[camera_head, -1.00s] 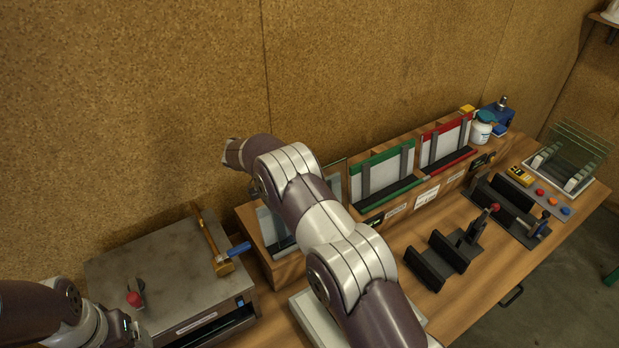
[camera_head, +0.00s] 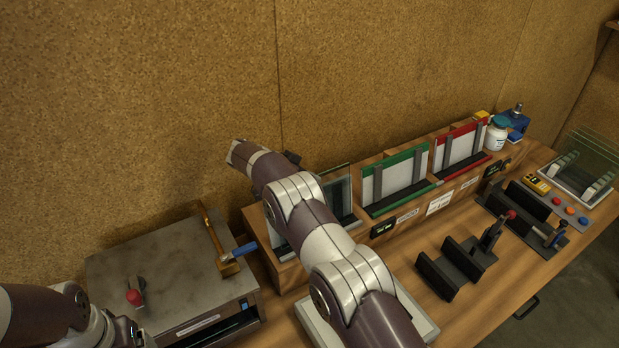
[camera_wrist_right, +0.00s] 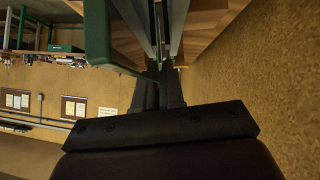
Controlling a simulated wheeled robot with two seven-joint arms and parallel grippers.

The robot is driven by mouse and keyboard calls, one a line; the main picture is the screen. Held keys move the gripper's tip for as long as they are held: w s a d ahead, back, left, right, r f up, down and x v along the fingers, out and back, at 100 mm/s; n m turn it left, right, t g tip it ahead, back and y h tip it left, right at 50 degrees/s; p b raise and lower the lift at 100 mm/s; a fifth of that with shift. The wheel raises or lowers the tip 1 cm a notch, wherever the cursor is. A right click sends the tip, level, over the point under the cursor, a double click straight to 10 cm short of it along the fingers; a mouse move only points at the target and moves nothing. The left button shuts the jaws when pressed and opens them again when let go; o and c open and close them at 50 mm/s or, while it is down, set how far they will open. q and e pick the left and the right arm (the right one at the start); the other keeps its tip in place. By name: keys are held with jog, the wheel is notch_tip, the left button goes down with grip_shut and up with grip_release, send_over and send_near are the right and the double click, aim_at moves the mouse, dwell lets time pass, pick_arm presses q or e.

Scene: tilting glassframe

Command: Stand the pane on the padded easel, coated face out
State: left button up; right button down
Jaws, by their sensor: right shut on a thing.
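The glass pane (camera_head: 341,193) shows in the head view as a dark upright sheet, partly hidden behind my right arm, just left of the green-framed easel (camera_head: 402,180). In the right wrist view, my right gripper (camera_wrist_right: 158,88) is shut on a thin edge, apparently the pane's (camera_wrist_right: 155,28); a green upright (camera_wrist_right: 98,35) stands close beside it. My right gripper is hidden in the head view. A red-framed easel (camera_head: 460,147) stands right of the green one. I cannot tell which face is coated. My left gripper (camera_head: 128,328) is partly visible at lower left, its jaws unclear.
Black slotted holders (camera_head: 455,265), a white bottle (camera_head: 496,134) and a glass rack (camera_head: 585,170) stand to the right.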

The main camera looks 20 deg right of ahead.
jog(key=shift+f, duration=0.15)
dwell(0.3)
jog(key=c, duration=1.3)
grip_release()
jog(key=shift+o, duration=0.7)
jog(key=shift+s, duration=0.1)
jog(key=shift+a+b, duration=0.3)
jog(key=shift+b, duration=0.2)
jog(key=p+v, duration=0.4)
jog(key=v, duration=0.8)
jog(key=shift+r+p, duration=0.3)
jog(key=shift+p, duration=0.1)
